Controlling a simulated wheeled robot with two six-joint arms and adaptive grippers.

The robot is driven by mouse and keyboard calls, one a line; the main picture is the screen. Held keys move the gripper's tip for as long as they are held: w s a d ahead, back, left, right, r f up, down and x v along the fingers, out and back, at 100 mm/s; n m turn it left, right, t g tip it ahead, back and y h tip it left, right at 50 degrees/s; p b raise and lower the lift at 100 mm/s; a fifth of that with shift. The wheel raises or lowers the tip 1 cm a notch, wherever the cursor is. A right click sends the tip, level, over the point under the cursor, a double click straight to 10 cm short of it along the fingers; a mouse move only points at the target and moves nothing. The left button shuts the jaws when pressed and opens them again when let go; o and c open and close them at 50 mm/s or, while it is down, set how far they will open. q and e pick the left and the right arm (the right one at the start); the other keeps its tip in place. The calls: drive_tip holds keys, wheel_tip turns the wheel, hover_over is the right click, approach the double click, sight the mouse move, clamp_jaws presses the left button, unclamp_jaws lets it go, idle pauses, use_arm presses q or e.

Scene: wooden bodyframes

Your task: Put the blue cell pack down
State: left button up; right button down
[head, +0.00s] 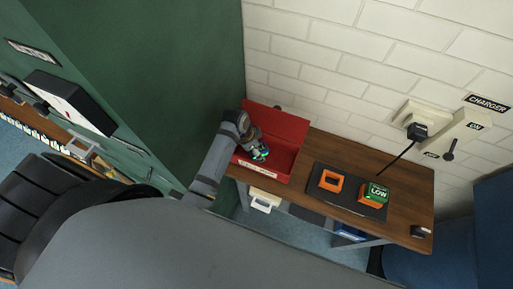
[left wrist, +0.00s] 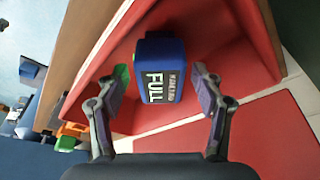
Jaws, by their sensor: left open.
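The blue cell pack (left wrist: 160,68), marked FULL, is inside the open red box (left wrist: 235,45) in the left wrist view. My left gripper (left wrist: 161,82) is open, with one finger on each side of the pack and visible gaps between. In the head view my left gripper (head: 259,152) reaches down into the red box (head: 283,159) on the wooden bench. There the pack is mostly hidden by the gripper. My right gripper is not in view.
On the bench (head: 402,226), a dark mat (head: 347,197) bears an empty orange holder (head: 331,181) and a green pack marked LOW (head: 377,190) in orange. A charger (head: 458,133) with a black plug (head: 417,131) is on the brick wall. A small dark object (head: 419,231) stands at the right end.

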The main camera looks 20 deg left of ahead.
use_arm(q)
drive_tip(key=b+v, duration=0.3)
drive_tip(key=v, duration=0.9)
drive_tip(key=shift+r, duration=0.15)
